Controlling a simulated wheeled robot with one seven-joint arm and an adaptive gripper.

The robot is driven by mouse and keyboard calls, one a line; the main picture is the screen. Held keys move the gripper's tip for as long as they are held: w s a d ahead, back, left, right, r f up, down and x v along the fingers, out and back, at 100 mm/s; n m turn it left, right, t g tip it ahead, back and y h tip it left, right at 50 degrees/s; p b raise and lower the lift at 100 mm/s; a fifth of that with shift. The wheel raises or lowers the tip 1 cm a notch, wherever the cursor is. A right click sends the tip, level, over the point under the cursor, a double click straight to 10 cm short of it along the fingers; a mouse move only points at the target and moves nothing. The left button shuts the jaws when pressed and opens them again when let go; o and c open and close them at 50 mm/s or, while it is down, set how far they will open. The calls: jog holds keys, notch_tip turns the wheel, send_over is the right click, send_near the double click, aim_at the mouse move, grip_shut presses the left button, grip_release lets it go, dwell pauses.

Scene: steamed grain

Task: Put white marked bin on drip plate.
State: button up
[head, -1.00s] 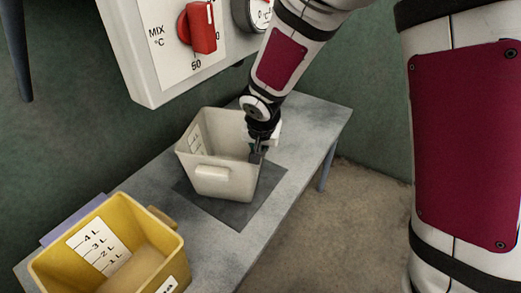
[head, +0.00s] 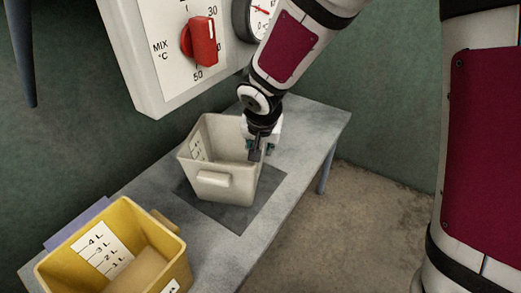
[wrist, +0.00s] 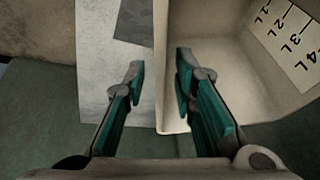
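The white bin (head: 213,180), with a scale on its inner wall and a handle on its front, stands upright over the dark grey drip plate (head: 245,212). The plate shows in front and to the right of it. My gripper (head: 259,152) is at the bin's right rim, fingers pointing down. In the wrist view my gripper (wrist: 160,62) is open, one finger over the inside of the white bin (wrist: 225,75) and the other outside its wall. The wall runs between the fingers with visible gaps. The bin's underside is hidden.
A yellow bin (head: 170,262) with a litre scale stands at the near left of the grey table (head: 315,125), a purple piece (head: 72,225) behind it. A control box (head: 150,90) with a red knob hangs above the table. Table to the right is clear.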

jog(key=p+v, duration=0.2)
jog(key=v, duration=0.5)
jog(key=s+d+r+g+h, duration=0.1)
jog(key=s+d+r+g, duration=0.1)
jog(key=s+d+r, duration=0.9)
jog(key=s+d+n+g+y, duration=0.1)
jog(key=s+d+n+g, duration=0.1)
jog(key=s, duration=1.9)
jog(key=shift+s+d+f+n, duration=0.15)
jog(key=shift+s+d+n, duration=0.2)
jog(key=shift+d+n, duration=0.4)
jog(key=shift+d, duration=0.15)
